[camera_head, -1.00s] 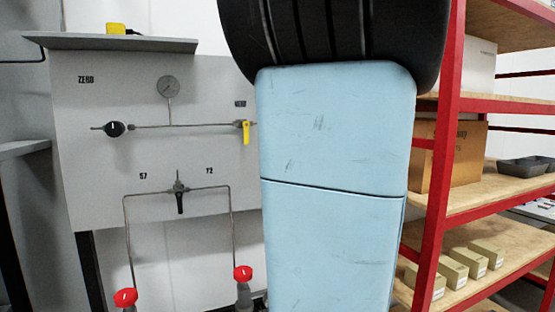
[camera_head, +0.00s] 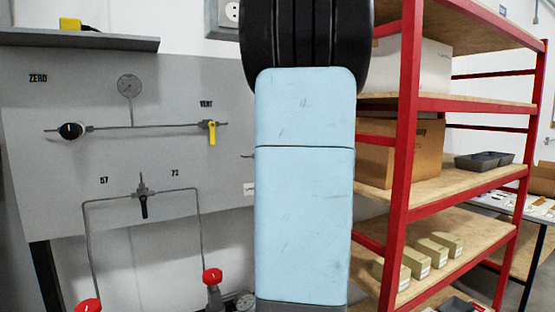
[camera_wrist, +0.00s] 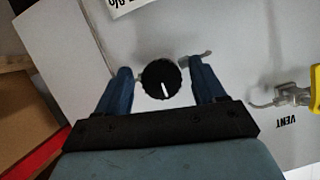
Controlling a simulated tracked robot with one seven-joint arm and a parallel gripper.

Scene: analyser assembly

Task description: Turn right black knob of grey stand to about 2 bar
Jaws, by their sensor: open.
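The grey stand (camera_head: 182,88) fills the left of the head view, with a black knob (camera_head: 71,130) at its left under ZERO and a dial gauge (camera_head: 129,87). Its right part is hidden behind my arm. In the wrist view, a round black knob (camera_wrist: 160,79) with a white mark pointing down the picture stands on the grey panel (camera_wrist: 235,35). My gripper (camera_wrist: 161,71) is open, with its two blue fingers on either side of this knob. I cannot tell whether they touch it. My gripper is hidden in the head view.
A yellow vent handle (camera_head: 212,133) is left of my arm; it also shows at the wrist view's right edge (camera_wrist: 316,88). Red valve knobs (camera_head: 212,276) are low on the stand. A red-framed shelf (camera_head: 404,130) with boxes stands close on the right.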

